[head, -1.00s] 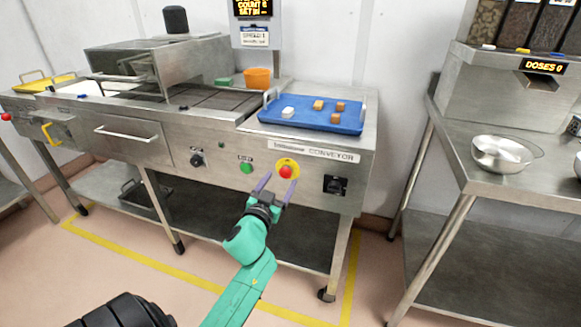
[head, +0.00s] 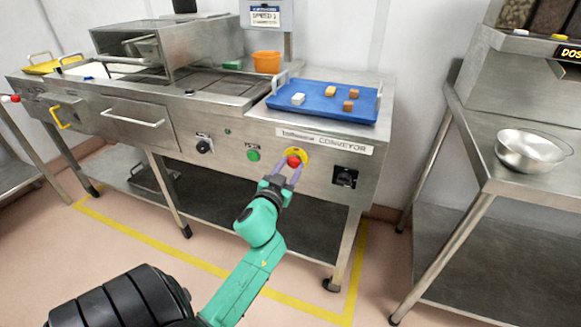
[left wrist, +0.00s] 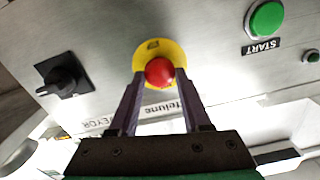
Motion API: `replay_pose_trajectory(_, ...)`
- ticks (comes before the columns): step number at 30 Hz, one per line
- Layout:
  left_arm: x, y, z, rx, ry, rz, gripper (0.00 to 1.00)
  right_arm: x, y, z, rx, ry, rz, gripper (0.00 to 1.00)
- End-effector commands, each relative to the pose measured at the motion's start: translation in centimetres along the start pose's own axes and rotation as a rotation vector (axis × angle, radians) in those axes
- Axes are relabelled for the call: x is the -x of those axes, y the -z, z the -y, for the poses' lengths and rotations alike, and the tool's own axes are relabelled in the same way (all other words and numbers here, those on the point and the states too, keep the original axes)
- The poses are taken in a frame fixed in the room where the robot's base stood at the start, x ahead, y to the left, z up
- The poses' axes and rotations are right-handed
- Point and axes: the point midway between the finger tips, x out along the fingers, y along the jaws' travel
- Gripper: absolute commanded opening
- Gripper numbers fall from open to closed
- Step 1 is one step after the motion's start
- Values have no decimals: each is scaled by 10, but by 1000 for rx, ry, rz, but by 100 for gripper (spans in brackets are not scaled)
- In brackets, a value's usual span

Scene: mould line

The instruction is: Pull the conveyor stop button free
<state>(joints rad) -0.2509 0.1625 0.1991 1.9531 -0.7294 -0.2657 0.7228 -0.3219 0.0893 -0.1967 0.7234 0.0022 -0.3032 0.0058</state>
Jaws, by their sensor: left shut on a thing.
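The conveyor stop button (head: 294,161) is a red knob on a yellow round plate on the front panel of the steel conveyor (head: 262,122). It also shows in the left wrist view (left wrist: 159,71), between the fingertips. My left gripper (head: 287,168) reaches it from the front, its two purple fingers on either side of the red knob. In the left wrist view the gripper (left wrist: 160,80) is shut on the knob. My right gripper is not in view.
A green start button (head: 253,155) is left of the stop button, and a black rotary switch (head: 345,177) is right of it. A blue tray (head: 322,104) with several small blocks sits above. A steel table with a bowl (head: 530,150) stands at the right.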

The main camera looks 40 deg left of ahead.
Motion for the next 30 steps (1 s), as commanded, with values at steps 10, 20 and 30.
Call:
replay_pose_trajectory(10,0,-1,0,1,0,1,0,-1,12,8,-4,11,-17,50)
replay_pose_trajectory(20,0,-1,0,1,0,2,0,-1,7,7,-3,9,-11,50)
replay_pose_trajectory(30,0,-1,0,1,0,2,0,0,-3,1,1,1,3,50)
